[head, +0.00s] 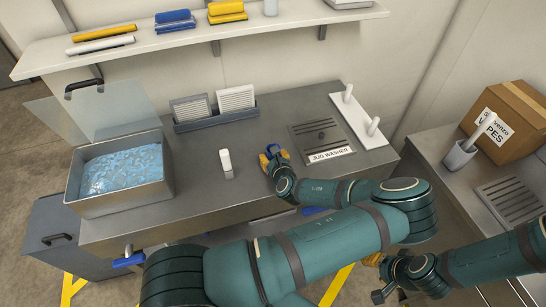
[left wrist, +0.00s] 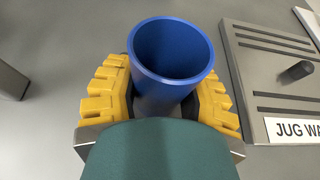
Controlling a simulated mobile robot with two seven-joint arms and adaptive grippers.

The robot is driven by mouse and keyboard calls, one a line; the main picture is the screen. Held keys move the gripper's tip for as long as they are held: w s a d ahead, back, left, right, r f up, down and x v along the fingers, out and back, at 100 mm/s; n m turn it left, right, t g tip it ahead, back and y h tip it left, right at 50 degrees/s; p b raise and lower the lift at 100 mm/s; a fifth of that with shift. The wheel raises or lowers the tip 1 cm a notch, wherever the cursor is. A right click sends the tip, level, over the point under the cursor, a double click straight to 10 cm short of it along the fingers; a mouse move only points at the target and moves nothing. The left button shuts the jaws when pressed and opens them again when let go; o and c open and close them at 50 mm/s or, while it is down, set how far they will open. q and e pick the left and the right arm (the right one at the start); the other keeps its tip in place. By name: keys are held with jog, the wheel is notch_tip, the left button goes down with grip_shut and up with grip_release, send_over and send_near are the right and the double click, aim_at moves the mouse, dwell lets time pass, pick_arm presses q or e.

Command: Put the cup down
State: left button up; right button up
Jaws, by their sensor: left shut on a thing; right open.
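My left gripper (head: 272,158) is over the middle of the steel counter (head: 200,200), left of the jug washer plate (head: 322,140). Its yellow fingers are shut on the sides of a blue cup (left wrist: 172,50). In the left wrist view the cup's open rim faces the camera and its inside looks empty. In the head view only a small blue part of the cup (head: 274,148) shows; the gripper hides the rest. I cannot tell whether its base touches the counter. My right gripper (head: 373,264) is open, low at the lower right, off the counter's front edge.
A white-topped container (head: 225,163) stands left of the left gripper. A grey file rack (head: 215,120) stands behind. A white pegged board (head: 362,120) lies right of the washer. Bare counter lies between.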

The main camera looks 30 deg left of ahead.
pick_arm(q)
jog(key=shift+f, duration=0.2)
jog(key=o, duration=1.2)
jog(key=shift+r, duration=0.15)
